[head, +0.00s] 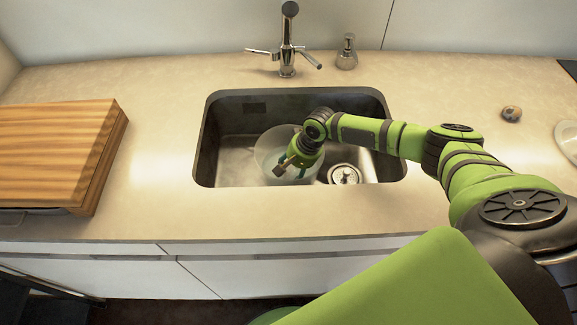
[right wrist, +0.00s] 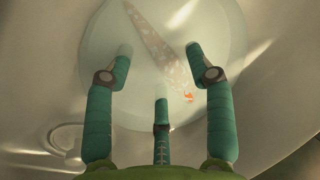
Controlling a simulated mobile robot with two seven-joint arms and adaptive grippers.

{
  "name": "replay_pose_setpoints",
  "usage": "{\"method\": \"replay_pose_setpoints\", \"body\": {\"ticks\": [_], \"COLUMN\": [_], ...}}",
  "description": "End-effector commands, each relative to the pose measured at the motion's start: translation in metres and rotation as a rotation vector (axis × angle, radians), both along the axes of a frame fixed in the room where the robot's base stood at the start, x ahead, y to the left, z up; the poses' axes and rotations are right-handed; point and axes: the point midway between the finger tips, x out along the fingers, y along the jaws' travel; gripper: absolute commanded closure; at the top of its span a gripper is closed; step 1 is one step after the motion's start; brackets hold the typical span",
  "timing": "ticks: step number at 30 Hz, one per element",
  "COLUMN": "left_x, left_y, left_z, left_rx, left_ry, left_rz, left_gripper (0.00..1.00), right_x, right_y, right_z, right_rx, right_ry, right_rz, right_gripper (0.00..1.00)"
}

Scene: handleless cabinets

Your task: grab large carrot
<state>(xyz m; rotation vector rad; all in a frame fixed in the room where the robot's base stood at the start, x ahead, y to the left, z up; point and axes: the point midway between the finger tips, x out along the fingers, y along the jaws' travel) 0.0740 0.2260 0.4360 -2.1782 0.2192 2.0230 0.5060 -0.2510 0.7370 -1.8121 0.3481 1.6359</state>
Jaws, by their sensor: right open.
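A long, tapered, pale pink speckled object, apparently the carrot (right wrist: 158,48), lies slanted in the right wrist view, with a small orange spot near its lower end. It lies on or in a pale round translucent bowl (head: 267,152), which stands in the sink and also shows in the right wrist view (right wrist: 105,40). My right gripper (right wrist: 160,62) is open, its fingers spread on both sides of the carrot's lower part, with nothing between them held. In the head view, the right gripper (head: 292,170) reaches down into the bowl and the carrot cannot be made out. My left gripper is not in view.
The steel sink (head: 225,170) has walls around the bowl, and a drain strainer (head: 344,174) lies to its right. A faucet (head: 288,45) and soap dispenser (head: 347,52) stand behind. A wooden board (head: 55,145) is at left; the counter (head: 160,150) beside it is clear.

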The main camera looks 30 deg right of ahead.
Motion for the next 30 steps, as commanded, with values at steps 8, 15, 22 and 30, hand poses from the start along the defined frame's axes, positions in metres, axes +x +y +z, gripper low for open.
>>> {"method": "replay_pose_setpoints", "body": {"ticks": [8,15,22,30], "left_x": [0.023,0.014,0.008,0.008], "left_y": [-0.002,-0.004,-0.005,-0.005], "left_z": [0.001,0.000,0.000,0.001], "left_rx": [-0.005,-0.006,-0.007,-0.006], "left_ry": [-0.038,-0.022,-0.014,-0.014], "left_rz": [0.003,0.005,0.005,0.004], "left_gripper": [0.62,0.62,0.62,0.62], "right_x": [0.000,0.000,0.000,0.001], "right_y": [0.001,0.001,0.000,0.000], "right_z": [-0.003,-0.003,-0.003,0.035], "right_rx": [0.000,0.000,-0.002,-0.001], "right_ry": [0.001,0.001,0.001,-0.004], "right_rz": [0.001,0.001,0.001,0.001], "right_gripper": [0.56,1.00,1.00,1.00]}}
